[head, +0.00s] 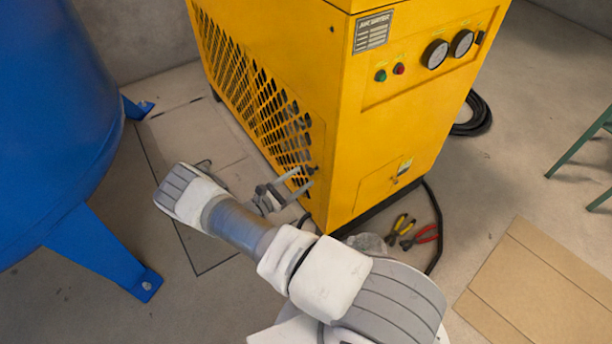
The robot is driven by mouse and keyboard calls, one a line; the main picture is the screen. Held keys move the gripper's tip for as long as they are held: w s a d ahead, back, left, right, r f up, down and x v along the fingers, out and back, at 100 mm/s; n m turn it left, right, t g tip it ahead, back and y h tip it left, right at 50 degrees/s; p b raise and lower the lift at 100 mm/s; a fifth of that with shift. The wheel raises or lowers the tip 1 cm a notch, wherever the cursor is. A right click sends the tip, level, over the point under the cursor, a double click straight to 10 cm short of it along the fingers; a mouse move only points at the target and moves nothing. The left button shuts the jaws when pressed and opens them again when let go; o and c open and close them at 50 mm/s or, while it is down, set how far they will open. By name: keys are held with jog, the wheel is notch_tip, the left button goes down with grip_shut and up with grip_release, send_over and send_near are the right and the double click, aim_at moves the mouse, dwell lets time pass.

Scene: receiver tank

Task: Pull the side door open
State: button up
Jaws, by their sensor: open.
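The yellow air dryer cabinet (385,115) stands upright at the centre. Its left side carries the slotted side door (240,85), which looks closed flush with the cabinet. A small dark handle or latch (313,169) shows near the door's front lower edge. My gripper (302,179) is open, with its two fingers pointing right toward the door by this latch. I cannot tell whether the fingers touch it or stand around it. My arm hides part of the floor below the cabinet.
A blue tank (50,110) on legs stands at the left, with a strip of floor (185,125) between it and the door. Pliers (420,237) and a black cable (437,225) lie in front of the cabinet. Flat cardboard (545,285) and a green stand (580,150) are at the right.

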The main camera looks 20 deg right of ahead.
jog(key=shift+x, duration=1.5)
jog(key=shift+c, duration=0.2)
grip_shut()
jog(key=shift+a, duration=0.1)
